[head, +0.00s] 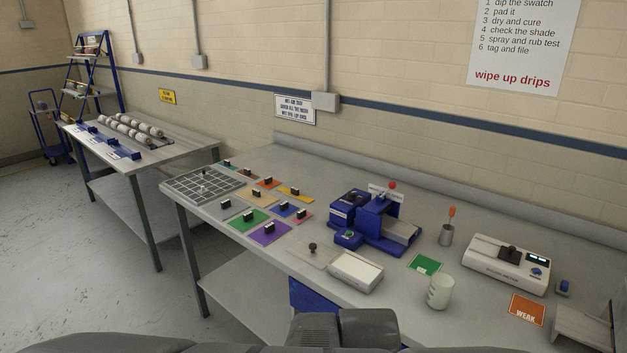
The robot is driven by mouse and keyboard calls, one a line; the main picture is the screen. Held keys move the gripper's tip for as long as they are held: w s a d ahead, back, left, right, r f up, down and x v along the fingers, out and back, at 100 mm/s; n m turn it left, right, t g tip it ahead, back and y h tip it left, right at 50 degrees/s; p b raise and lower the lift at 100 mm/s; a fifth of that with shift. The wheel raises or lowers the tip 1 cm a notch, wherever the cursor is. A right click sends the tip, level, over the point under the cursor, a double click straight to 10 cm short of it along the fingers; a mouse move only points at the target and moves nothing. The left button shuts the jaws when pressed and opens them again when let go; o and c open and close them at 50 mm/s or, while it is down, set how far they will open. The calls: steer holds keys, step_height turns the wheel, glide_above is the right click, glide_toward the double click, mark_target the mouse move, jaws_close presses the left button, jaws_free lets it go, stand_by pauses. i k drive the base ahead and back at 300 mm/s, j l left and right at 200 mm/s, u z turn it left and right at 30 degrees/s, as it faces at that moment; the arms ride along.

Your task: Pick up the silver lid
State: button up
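A flat, pale silver-grey plate with a dark round knob, which looks like the silver lid (308,256), lies on the workbench near its front edge. It lies just left of a shallow white box (355,271), beside it and not on it. Its knob points up and nothing covers it. My gripper's fingers do not show. Dark grey parts of my own body fill the bottom middle of the picture, in front of the bench.
Several coloured plates with black handles lie left of the lid, among them a purple one (266,233). A blue machine (380,225) stands behind. A white cup (440,291) and green card (425,264) are to the right. A grid rack (190,190) sits far left.

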mark_target(317, 255)
steer(key=i+j+u, duration=0.35)
steer(key=i+j, duration=0.4)
steer(key=j, duration=0.1)
